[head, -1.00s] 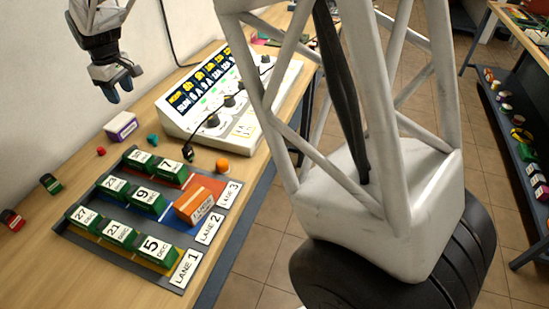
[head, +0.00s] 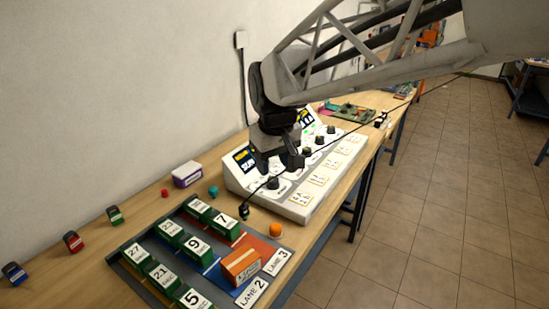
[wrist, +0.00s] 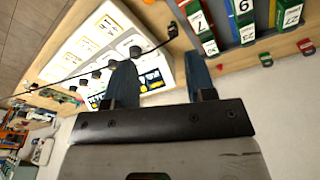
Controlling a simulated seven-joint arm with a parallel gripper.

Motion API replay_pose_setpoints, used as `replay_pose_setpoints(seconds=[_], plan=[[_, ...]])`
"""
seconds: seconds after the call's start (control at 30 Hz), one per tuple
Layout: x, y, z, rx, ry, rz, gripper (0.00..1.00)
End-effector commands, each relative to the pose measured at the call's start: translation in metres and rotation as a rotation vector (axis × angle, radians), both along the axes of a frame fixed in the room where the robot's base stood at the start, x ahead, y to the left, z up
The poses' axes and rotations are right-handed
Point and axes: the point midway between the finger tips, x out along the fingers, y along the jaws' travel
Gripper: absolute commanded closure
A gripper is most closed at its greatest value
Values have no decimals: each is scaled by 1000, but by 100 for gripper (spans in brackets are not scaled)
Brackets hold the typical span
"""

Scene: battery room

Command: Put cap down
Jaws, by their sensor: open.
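My gripper (head: 278,163) is over the white charger panel (head: 300,205). In the wrist view my gripper (wrist: 160,82) has its two blue fingers apart, with nothing held between them. Three small dark-topped caps stand on the bench at the left, apart from my gripper: a green one (head: 115,214), a red one (head: 73,241) and a blue one (head: 14,272). I cannot tell which one the task means. The red cap (wrist: 305,46) and green cap (wrist: 265,60) also show at the wrist view's right. My arm and fingers hide part of the panel.
A dark lane tray (head: 165,229) holds several green numbered blocks and an orange box (head: 241,266). An orange ball (head: 275,230), a teal piece (head: 213,191) and a purple-white box (head: 187,174) lie nearby. A black cable crosses the panel. Bare bench lies around the caps.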

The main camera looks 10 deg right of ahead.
Motion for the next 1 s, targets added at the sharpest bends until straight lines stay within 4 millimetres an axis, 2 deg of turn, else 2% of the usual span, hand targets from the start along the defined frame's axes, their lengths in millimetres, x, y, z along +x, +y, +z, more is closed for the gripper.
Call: replay_pose_setpoints(seconds=[0.03, 0.3, 0.6, 0.8, 1.0], plan=[[-15, -8, 0, 3, -8, -25, 50], [-87, -40, -10, 19, -31, -163, 50], [-162, -65, -32, 38, -59, -306, 50], [-190, -73, -44, 45, -70, -364, 50], [-198, -74, -48, 47, -72, -380, 50]])
